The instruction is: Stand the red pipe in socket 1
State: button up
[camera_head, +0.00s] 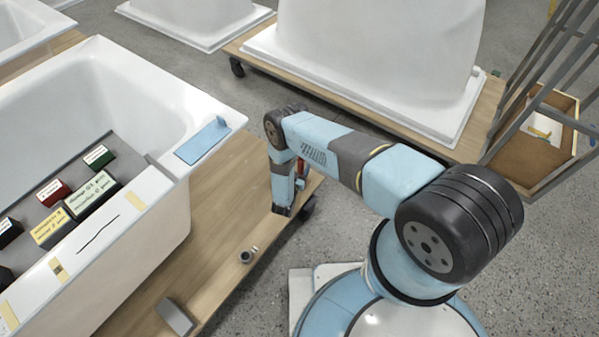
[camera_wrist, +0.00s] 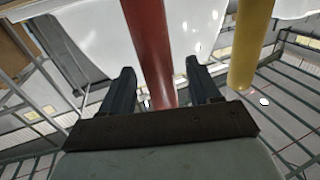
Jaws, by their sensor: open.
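The red pipe (camera_wrist: 150,45) stands between the two dark fingers of my gripper (camera_wrist: 160,75) in the wrist view. The fingers are apart, with a gap on each side of the pipe, so it is not clamped. A yellow pipe (camera_wrist: 250,40) hangs in view to the right, outside the fingers. In the head view my arm reaches down beside the wooden cart, and a small red part (camera_head: 301,164) shows behind it. My fingers are hidden there. A small dark ring (camera_head: 245,257) sits on the cart deck; I cannot tell whether it is socket 1.
A white bathtub (camera_head: 150,95) on a wooden cart (camera_head: 235,185) stands at left, with labelled boxes (camera_head: 92,195) in it. A light-blue plate (camera_head: 203,140) lies on its rim. A grey block (camera_head: 174,316) lies on the deck. A metal rack (camera_head: 545,90) stands at right.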

jog(key=shift+w+d, duration=0.2)
jog(key=shift+w, duration=0.35)
jog(key=c, duration=1.1)
